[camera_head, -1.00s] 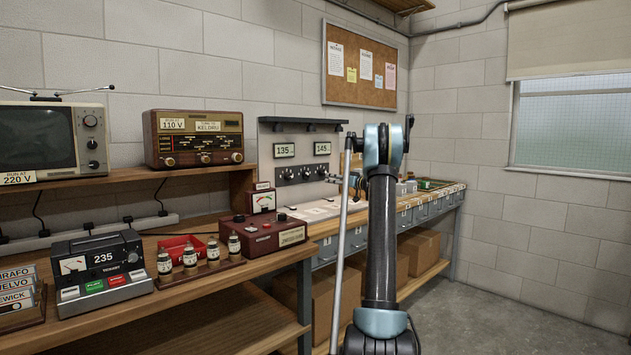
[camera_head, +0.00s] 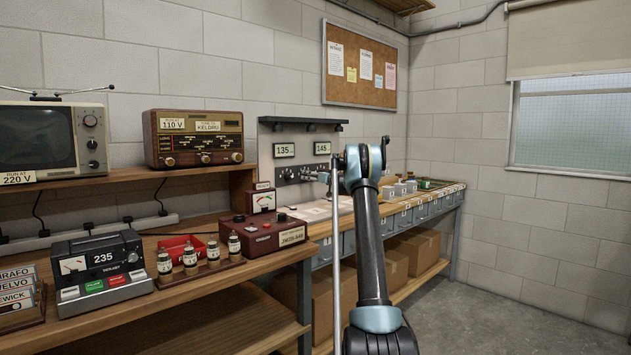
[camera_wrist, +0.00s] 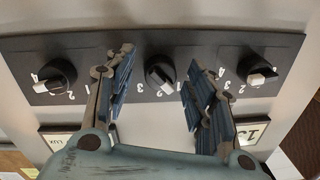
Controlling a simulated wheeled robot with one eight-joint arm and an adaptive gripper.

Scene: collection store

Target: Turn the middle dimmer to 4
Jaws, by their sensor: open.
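A dark panel (camera_wrist: 205,47) with three black dimmer knobs fills the upper part of the wrist view, its numbers seen upside down. The middle dimmer (camera_wrist: 158,72) sits between the fingers of my gripper (camera_wrist: 161,60), which is open with a gap on both sides of the knob. Its white pointer aims down and slightly right in that view; the exact number is unclear. The other dimmers are at the left (camera_wrist: 55,76) and right (camera_wrist: 258,68). In the head view my gripper (camera_head: 322,177) is at the panel (camera_head: 287,173), partly hiding the right end.
Two displays, 135 (camera_head: 284,150) and 145 (camera_head: 322,148), sit above the dimmers, under a dark shelf (camera_head: 302,122). A radio (camera_head: 194,138) and a red-topped box (camera_head: 262,236) stand to the left.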

